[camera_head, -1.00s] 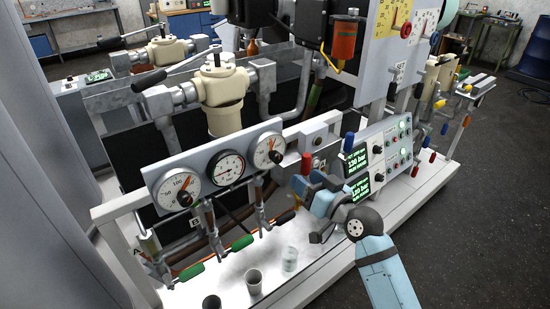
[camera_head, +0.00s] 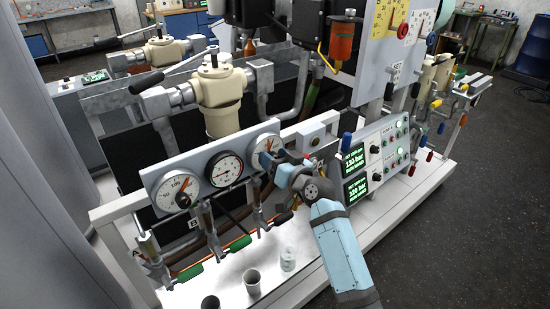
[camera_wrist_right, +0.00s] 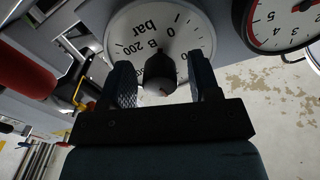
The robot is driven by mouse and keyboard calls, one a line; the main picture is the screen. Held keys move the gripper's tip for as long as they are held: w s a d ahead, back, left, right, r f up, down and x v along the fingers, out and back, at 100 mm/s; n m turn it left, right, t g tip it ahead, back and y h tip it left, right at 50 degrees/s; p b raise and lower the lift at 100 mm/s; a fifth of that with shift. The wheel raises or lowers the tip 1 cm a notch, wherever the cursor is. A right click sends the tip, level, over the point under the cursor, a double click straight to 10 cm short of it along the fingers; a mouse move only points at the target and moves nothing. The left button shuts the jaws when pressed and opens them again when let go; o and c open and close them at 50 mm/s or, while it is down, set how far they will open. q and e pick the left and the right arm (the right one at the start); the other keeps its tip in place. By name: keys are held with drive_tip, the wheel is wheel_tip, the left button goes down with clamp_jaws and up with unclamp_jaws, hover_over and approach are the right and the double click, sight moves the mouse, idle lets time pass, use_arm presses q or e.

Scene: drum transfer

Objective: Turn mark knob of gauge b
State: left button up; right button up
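Gauge B (camera_head: 264,142) is the rightmost of the dials on the panel, and my right gripper partly covers it in the head view. In the right wrist view its white face (camera_wrist_right: 190,25) shows upside down, with "B" and "bar" on it. Its dark mark knob (camera_wrist_right: 160,71) stands out from the middle of the face. My right gripper (camera_wrist_right: 163,82) is open, with one finger on each side of the knob and gaps visible on both sides. It also shows in the head view (camera_head: 276,163) in front of the gauge. My left gripper is not in view.
A red-rimmed gauge (camera_head: 225,170) and a left gauge with an orange pointer (camera_head: 177,191) sit beside gauge B. Green-handled and black-handled valves (camera_head: 240,243) hang below. A panel with green displays (camera_head: 356,174) is at the right. Cups (camera_head: 252,281) stand on the ledge.

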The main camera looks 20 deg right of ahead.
drive_tip(key=c, duration=0.9)
drive_tip(key=shift+r+m+p, duration=0.25)
drive_tip(key=shift+m+p, duration=0.55)
drive_tip(key=shift+p, duration=0.15)
drive_tip(key=shift+m+p, duration=0.5)
drive_tip(key=shift+m, duration=0.1)
drive_tip(key=shift+m+p, duration=0.35)
drive_tip(key=shift+m, duration=0.25)
drive_tip(key=shift+f+m, duration=0.2)
drive_tip(key=shift+m, duration=0.5)
drive_tip(key=o, duration=0.9)
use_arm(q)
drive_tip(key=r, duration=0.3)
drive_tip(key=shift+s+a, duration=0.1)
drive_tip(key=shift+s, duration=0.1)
use_arm(e)
drive_tip(key=shift+o, duration=0.2)
